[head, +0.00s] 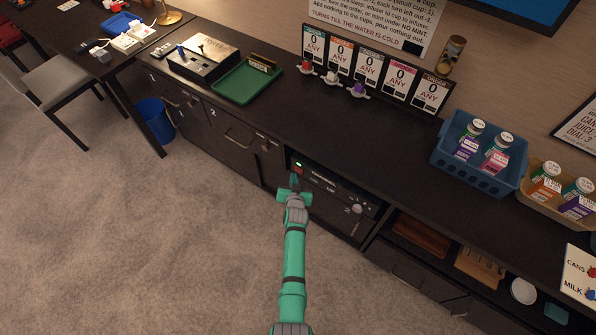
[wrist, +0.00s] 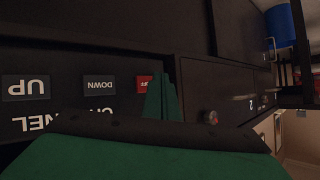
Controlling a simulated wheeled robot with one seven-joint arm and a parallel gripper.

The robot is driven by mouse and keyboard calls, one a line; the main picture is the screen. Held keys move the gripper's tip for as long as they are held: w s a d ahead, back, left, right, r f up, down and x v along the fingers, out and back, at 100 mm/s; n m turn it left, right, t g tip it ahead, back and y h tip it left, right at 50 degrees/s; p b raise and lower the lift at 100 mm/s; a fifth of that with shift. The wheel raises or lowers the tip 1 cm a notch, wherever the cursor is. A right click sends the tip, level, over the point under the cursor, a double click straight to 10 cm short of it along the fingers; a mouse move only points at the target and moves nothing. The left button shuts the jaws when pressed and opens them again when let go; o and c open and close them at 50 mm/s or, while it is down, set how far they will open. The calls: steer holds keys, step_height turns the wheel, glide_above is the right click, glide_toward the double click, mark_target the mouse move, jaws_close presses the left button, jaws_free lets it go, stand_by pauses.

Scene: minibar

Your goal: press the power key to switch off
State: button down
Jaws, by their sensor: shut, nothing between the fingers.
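The panel (head: 350,199) of a black device sits in a cabinet bay below the counter, with a lit green light (head: 298,164) at its upper left. In the wrist view the panel's lettering is upside down. A small red key (wrist: 144,82) shows there beside the DOWN key (wrist: 99,86), with the UP key (wrist: 26,87) farther left. The red key's label is too small to read. My gripper (head: 293,180) is shut and empty in front of the panel's left end. In the wrist view its green fingers (wrist: 163,98) overlap the red key's right edge; I cannot tell whether they touch it.
Drawers (head: 233,137) with handles flank the device on the left. An open shelf (head: 419,236) with a wooden tray is on the right. The dark counter (head: 290,115) above bears a green tray (head: 246,84) and a blue basket (head: 435,155) of bottles. The carpet in front is clear.

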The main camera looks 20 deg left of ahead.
steer(key=shift+w+d, duration=0.1)
steer(key=shift+w, duration=0.05)
steer(key=shift+w+d, duration=0.15)
steer(key=shift+w, duration=0.1)
steer(key=shift+w, duration=0.35)
stand_by(0.9)
steer(key=shift+s+a, duration=0.25)
steer(key=shift+s, duration=0.5)
steer(key=shift+s+a, duration=0.25)
steer(key=shift+s, duration=0.5)
steer(key=shift+s+a, duration=0.3)
steer(key=shift+s, duration=0.5)
steer(key=shift+s+a, duration=0.25)
steer(key=shift+s, duration=0.5)
steer(key=shift+s+a, duration=0.1)
